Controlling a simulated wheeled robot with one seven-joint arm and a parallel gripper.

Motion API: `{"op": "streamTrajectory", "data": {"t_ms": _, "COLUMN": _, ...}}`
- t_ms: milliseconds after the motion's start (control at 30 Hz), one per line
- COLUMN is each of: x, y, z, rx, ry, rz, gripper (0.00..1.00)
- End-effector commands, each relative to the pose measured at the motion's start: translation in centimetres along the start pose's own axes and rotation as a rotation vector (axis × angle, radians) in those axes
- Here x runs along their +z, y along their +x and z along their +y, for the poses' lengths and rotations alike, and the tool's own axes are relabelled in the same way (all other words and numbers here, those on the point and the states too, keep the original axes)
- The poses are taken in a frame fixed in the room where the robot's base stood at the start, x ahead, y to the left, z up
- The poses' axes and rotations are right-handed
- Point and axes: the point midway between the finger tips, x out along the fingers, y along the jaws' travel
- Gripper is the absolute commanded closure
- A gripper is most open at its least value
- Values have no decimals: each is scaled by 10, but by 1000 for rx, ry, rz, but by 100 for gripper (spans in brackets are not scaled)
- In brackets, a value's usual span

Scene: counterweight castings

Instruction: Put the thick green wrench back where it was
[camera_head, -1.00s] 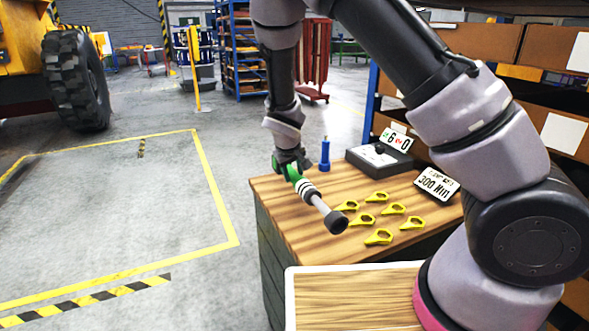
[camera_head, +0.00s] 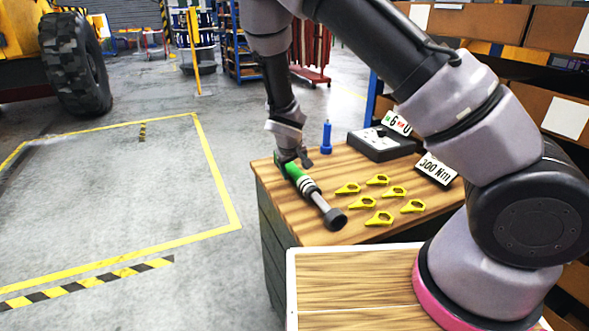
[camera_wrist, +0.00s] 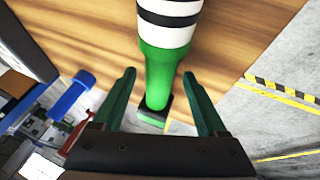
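The thick green wrench (camera_head: 312,192) has a green handle, a black-and-white banded collar and a grey shaft ending in a dark round head. It appears to lie on the wooden bench top (camera_head: 345,160) near its left edge, head toward the front. In the wrist view its green handle (camera_wrist: 158,62) runs between my fingers. My gripper (camera_head: 294,163) is at the handle end, over the wrench. In the wrist view my gripper (camera_wrist: 160,76) has its fingers apart, with gaps on both sides of the handle. The handle's contact with the bench is partly hidden.
Several yellow pieces (camera_head: 379,218) lie right of the wrench. A blue bottle-like object (camera_head: 326,138) stands behind it. A dark box (camera_head: 381,145) and a "300 Nm" sign (camera_head: 436,170) stand at the back right. A light-rimmed wooden surface (camera_head: 350,302) is in front.

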Motion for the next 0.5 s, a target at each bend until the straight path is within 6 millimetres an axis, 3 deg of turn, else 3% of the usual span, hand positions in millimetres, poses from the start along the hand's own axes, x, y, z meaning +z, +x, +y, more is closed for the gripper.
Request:
{"op": "streamTrajectory", "data": {"t_ms": 267, "x": -1, "y": -4, "z": 0, "rx": 0, "ry": 0, "rz": 1, "gripper": 25}}
{"op": "streamTrajectory", "data": {"t_ms": 500, "x": -2, "y": -44, "z": -2, "rx": -3, "ry": 0, "rz": 4, "gripper": 25}}
